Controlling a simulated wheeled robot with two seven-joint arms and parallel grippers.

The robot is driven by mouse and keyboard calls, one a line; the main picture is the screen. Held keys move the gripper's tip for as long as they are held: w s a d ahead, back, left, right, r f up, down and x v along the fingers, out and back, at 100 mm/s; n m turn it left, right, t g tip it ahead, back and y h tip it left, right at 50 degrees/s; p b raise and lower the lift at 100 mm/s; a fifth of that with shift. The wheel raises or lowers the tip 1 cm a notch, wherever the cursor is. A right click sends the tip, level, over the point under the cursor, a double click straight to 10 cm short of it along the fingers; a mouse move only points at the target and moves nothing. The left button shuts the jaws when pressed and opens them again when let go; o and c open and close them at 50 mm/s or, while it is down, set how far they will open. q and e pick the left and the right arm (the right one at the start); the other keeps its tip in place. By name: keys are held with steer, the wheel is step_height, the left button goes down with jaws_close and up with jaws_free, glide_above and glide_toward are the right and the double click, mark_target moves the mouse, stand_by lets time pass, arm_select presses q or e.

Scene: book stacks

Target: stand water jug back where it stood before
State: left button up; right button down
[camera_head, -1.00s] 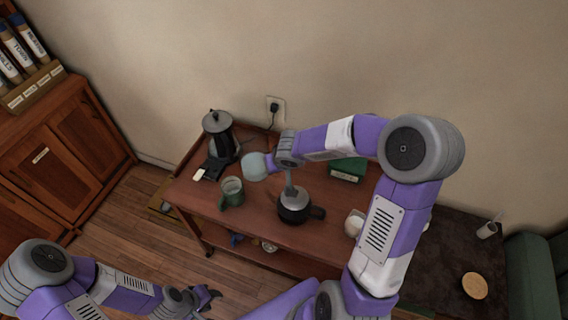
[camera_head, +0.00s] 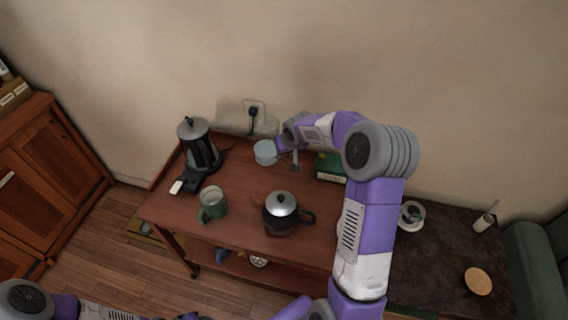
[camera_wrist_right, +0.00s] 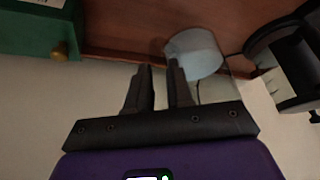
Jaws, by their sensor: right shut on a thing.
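The water jug (camera_head: 265,152) is a pale, translucent blue vessel near the back edge of the wooden trolley (camera_head: 165,207), by the wall. My right gripper (camera_head: 284,145) reaches it from the right and is shut on it. In the right wrist view, the jug (camera_wrist_right: 196,53) shows just beyond the close-set fingers (camera_wrist_right: 160,72). The jug looks about upright; I cannot tell whether its base touches the trolley top. My left gripper (camera_head: 192,317) is cut off at the bottom edge of the head view, so its jaws cannot be read.
A green mug (camera_head: 212,203) and a dark, silver-lidded pot (camera_head: 281,211) stand in front. A wall socket (camera_head: 254,112) with a plug is behind. The trolley's middle is clear.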

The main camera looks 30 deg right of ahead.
mark_target(287, 160)
step_height(287, 160, down, 5)
steer(key=shift+f+b, duration=0.1)
steer(key=shift+b, duration=0.65)
steer(key=c, duration=1)
jaws_free()
steer(key=p+v, duration=0.3)
steer(key=v, duration=0.9)
steer(key=shift+s, duration=0.1)
